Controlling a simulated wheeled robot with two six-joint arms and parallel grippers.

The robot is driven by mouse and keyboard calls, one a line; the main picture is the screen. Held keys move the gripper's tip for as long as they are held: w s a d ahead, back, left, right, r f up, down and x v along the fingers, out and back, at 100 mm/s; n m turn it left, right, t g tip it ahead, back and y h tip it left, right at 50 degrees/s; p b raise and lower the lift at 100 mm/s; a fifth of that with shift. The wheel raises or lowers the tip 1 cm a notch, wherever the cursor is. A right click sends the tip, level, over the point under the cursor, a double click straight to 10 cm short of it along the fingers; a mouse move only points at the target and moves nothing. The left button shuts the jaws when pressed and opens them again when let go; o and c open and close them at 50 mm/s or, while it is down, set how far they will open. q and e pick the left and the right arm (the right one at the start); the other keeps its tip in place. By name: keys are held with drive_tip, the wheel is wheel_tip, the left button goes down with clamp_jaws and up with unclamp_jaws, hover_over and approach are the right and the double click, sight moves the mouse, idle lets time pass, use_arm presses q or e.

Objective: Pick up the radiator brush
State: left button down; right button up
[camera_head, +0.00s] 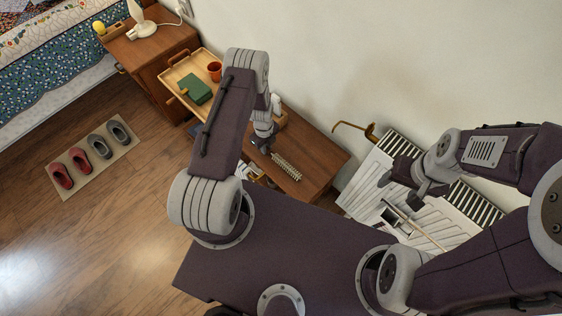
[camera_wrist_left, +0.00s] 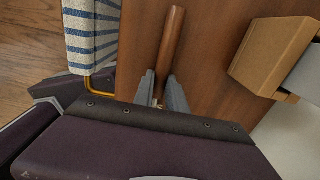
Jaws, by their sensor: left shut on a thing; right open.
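The radiator brush (camera_head: 287,167) shows its pale bristled head over the low wooden cabinet top in the head view. In the left wrist view its brown wooden handle (camera_wrist_left: 172,40) runs up from between the fingers. My left gripper (camera_head: 264,147) is shut on the brush; its fingertips (camera_wrist_left: 162,92) sit on either side of the handle. I cannot tell whether the brush touches the wood. The bristles are out of the left wrist view. My right gripper (camera_head: 404,188) is open and empty in front of the white radiator.
The low wooden cabinet (camera_head: 325,152) stands against the wall. The white radiator (camera_head: 462,203) is to its right, with a brass pipe (camera_head: 350,127). A tray (camera_head: 184,72) holds a green book (camera_head: 195,89) and red cup (camera_head: 215,71). A wooden box (camera_wrist_left: 268,55) stands right of the handle.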

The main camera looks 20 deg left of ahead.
idle(0.5)
use_arm(q)
wheel_tip(320, 180, up, 4)
drive_tip(key=shift+w+r+p, duration=0.1)
drive_tip(key=shift+r+p, duration=0.05)
drive_tip(key=shift+p, duration=0.35)
drive_tip(key=w+d+r, duration=0.1)
drive_tip(key=d+r, duration=0.5)
drive_tip(key=d, duration=0.5)
drive_tip(key=shift+d+r+p, duration=0.3)
drive_tip(key=shift+r, duration=0.05)
